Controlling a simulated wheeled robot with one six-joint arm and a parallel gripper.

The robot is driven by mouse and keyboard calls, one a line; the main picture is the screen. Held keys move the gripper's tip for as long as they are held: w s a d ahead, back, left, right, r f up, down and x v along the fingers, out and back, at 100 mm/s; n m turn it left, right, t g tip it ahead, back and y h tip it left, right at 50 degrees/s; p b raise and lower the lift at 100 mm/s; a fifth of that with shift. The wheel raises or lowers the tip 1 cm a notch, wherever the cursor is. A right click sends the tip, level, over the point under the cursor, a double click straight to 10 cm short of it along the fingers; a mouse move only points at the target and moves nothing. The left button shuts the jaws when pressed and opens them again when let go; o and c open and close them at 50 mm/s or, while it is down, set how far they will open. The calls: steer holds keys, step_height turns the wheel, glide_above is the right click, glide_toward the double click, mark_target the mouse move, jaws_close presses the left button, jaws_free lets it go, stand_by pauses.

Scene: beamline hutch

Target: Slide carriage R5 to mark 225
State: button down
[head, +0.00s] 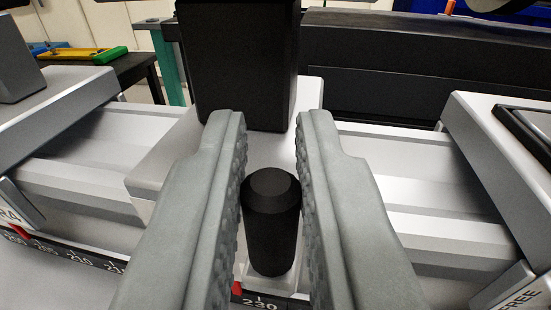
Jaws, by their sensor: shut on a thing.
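The carriage in the middle, a light grey block (165,165) with a dark box (240,60) on top, sits on the silver rail (90,165). Its own label is hidden, so I cannot read R5 on it. A black upright knob (271,225) stands at its front. My gripper (272,125) is shut on this knob, one grey finger on each side. Below, the scale strip (262,302) shows 230, with a red pointer (237,288) just left of that number. Mark 225 is not visible behind the left finger.
A carriage labelled R4 (8,214) stands at the left, its red pointer near 200 to 205. Another carriage with a FREE label (520,296) stands at the right. Bare rail (400,180) shows on both sides of the middle carriage.

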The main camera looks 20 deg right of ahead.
mark_target(159, 173)
steer(key=shift+w+a, duration=0.45)
steer(key=shift+a, duration=0.25)
steer(key=shift+w+a, duration=0.45)
steer(key=shift+a, duration=0.25)
steer(key=c, duration=1.5)
jaws_free()
steer(key=shift+o, duration=0.2)
steer(key=v, duration=1.7)
steer(key=shift+s, duration=0.2)
steer(key=shift+a+r, duration=0.15)
steer(key=shift+a, duration=0.05)
